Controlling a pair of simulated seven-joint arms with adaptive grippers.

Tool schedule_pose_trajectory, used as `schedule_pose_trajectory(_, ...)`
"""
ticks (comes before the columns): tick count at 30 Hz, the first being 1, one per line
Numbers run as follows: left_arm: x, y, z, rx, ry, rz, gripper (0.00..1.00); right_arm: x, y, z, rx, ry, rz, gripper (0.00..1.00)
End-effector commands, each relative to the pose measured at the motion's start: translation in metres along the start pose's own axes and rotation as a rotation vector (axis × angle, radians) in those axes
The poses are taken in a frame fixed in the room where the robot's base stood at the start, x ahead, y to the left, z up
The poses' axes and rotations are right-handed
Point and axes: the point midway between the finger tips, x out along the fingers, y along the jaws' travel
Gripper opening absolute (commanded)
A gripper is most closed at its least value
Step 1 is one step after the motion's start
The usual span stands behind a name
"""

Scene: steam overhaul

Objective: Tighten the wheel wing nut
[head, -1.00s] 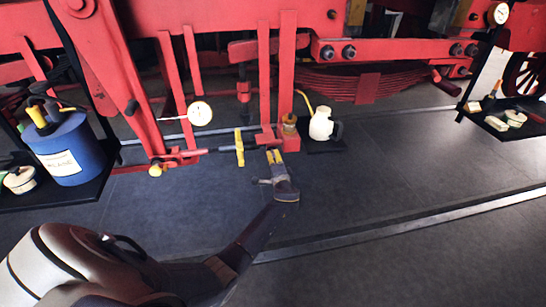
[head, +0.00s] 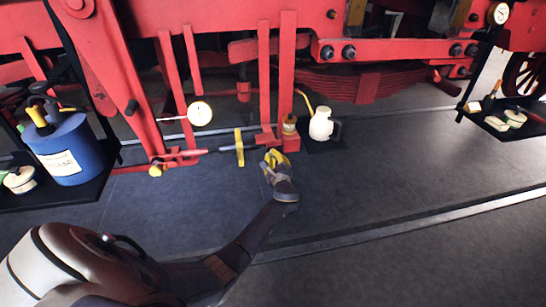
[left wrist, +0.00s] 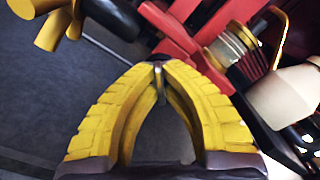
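A yellow wing-shaped nut (head: 239,147) sits upright on a dark and red horizontal rod under the red frame. A second, smaller yellow piece (head: 155,170) is at the rod's left end; I cannot tell which belongs to the wheel. My left gripper (head: 273,157) is just right of and slightly below the upright nut, apart from it. In the left wrist view its yellow fingers (left wrist: 157,66) meet at the tips, with a small grey pin-like part showing there; no nut is between them. A yellow winged piece (left wrist: 45,18) shows at that view's upper left. My right gripper is out of view.
A brass-and-glass cup (head: 289,125) on a red block and a cream oil can (head: 321,125) stand close behind my left gripper. A blue canister (head: 68,150) stands on the left shelf. A round white gauge (head: 199,113) hangs left. The floor in front is clear.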

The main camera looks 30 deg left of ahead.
Motion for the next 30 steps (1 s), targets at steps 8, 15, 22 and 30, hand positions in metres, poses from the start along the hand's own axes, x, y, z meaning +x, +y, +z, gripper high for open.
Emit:
schedule_pose_trajectory(8,0.0001,-0.0002,0.0,0.263,0.0,0.0,0.0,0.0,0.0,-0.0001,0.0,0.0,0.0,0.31)
schedule_pose_trajectory(15,0.0003,-0.0003,0.0004,0.474,-0.001,0.0,0.0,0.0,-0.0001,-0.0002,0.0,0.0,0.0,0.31)
schedule_pose_trajectory(22,0.0002,-0.0004,0.0,0.632,0.0,-0.001,0.0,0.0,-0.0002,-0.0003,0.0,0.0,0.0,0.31)
schedule_pose_trajectory(30,0.0,-0.0004,0.0,0.744,-0.001,0.0,0.0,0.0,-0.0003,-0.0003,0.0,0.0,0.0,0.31)
